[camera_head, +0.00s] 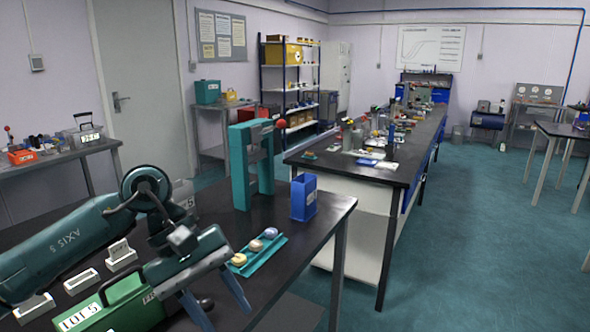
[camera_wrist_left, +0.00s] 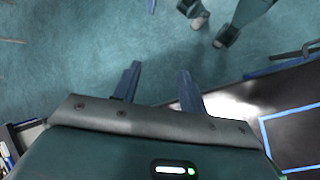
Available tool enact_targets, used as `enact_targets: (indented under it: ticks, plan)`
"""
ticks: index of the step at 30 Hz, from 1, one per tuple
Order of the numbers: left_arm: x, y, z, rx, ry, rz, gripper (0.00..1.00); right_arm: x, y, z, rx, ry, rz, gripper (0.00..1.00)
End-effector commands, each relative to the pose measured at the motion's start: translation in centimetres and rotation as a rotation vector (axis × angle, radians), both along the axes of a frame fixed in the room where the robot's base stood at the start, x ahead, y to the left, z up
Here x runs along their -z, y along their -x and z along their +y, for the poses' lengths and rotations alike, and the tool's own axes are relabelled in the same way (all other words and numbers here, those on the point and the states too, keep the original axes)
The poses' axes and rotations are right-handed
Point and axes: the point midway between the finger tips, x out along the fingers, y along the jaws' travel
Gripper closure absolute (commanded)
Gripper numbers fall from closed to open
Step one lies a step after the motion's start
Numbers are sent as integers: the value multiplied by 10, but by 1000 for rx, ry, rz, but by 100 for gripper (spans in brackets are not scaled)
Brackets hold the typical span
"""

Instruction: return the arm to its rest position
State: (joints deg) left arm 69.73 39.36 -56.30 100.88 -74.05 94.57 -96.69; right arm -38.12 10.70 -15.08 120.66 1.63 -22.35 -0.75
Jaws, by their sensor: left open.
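My left arm comes in from the left in the head view, above the near dark table (camera_head: 320,207). My left gripper (camera_head: 222,306) is at its end, pointing down toward the front of the picture. The two blue fingers are apart with nothing between them. In the left wrist view the left gripper (camera_wrist_left: 158,72) also shows spread, empty fingers, with teal floor behind them and the dark table edge at the right. My right gripper is not in view.
On the near table, a teal tray (camera_head: 261,258) holds coloured pucks, beside a blue bin (camera_head: 303,197) and a teal upright frame (camera_head: 243,168). A green case marked LOT 5 (camera_head: 119,305) and white blocks lie by the arm. Floor (camera_head: 470,230) is clear at right.

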Motion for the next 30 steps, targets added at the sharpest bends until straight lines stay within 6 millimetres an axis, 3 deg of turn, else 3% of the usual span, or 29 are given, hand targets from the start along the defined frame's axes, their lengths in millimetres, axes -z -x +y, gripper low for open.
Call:
enact_targets:
  ticks: [3, 6, 11, 14, 17, 20, 23, 24, 27, 30]
  plan:
    - [8, 28, -52, -113, 227, 242, 58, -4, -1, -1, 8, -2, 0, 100]
    - [0, 47, -90, -255, 429, 523, 58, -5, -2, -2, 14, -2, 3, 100]
    - [-25, 52, -122, -518, 703, 1078, 58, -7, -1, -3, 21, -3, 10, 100]
    - [-32, 39, -122, -686, 833, 1461, 58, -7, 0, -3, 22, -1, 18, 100]
    - [-26, 21, -111, -835, 928, 1832, 58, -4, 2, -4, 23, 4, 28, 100]
    - [-5, 3, -92, -969, 999, 2206, 58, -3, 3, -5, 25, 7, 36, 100]
    - [33, -10, -67, -1097, 1058, 2615, 58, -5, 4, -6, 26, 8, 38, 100]
    - [53, -12, -56, 1098, -1037, -2682, 58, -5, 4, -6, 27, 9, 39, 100]
    - [113, -5, -26, 894, -816, -2343, 58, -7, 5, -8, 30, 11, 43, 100]
    - [175, 21, 0, 696, -645, -2009, 58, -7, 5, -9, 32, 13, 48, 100]
